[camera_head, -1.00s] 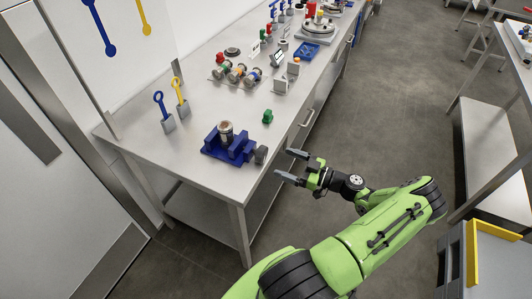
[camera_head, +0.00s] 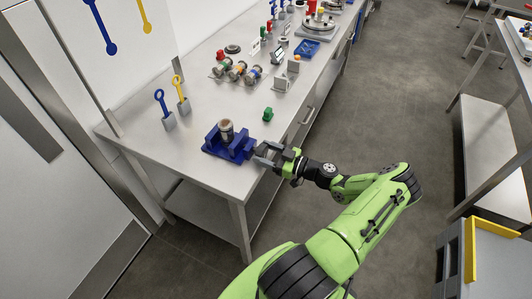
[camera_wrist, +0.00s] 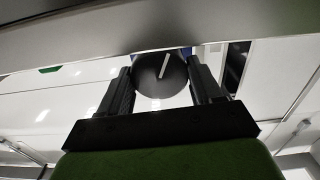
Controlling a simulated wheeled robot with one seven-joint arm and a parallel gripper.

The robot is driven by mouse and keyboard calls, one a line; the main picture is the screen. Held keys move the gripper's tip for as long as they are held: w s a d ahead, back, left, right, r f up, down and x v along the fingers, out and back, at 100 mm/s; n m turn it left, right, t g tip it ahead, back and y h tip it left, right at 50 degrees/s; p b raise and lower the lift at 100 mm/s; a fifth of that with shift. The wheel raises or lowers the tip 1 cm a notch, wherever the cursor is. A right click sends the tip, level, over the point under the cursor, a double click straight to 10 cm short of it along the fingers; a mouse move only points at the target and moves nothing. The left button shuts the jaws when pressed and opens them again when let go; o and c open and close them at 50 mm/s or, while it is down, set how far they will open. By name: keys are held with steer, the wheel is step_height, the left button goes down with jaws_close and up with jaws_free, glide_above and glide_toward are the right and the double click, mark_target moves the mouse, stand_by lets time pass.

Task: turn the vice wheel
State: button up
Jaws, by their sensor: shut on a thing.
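The blue vice (camera_head: 229,148) stands near the front corner of the metal table, with a metal cylinder (camera_head: 227,128) held upright in it. The vice wheel is mostly hidden by my gripper (camera_head: 264,153) in the head view. In the wrist view the wheel (camera_wrist: 160,76) is a dark round disc with a light line on its face. My gripper (camera_wrist: 161,88) has one finger at each side of the wheel and is shut on it. The arm reaches in from the right, over the table's front edge.
Coloured valves (camera_head: 237,70) lie farther back. The floor (camera_head: 385,110) right of the table is clear.

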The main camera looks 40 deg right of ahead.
steer(key=shift+c, duration=0.6)
steer(key=shift+m+b, duration=0.6)
steer(key=shift+m, duration=0.3)
steer(key=m+b, duration=0.1)
steer(key=m, duration=0.2)
steer(key=shift+r, duration=0.1)
steer(key=o, duration=1.1)
steer(key=shift+w, duration=0.1)
steer(key=b+v, duration=0.1)
steer(key=v, duration=1.4)
steer(key=shift+s+d, duration=0.15)
steer(key=shift+s, duration=0.25)
steer(key=shift+s+b, duration=0.1)
steer(key=shift+b, duration=0.3)
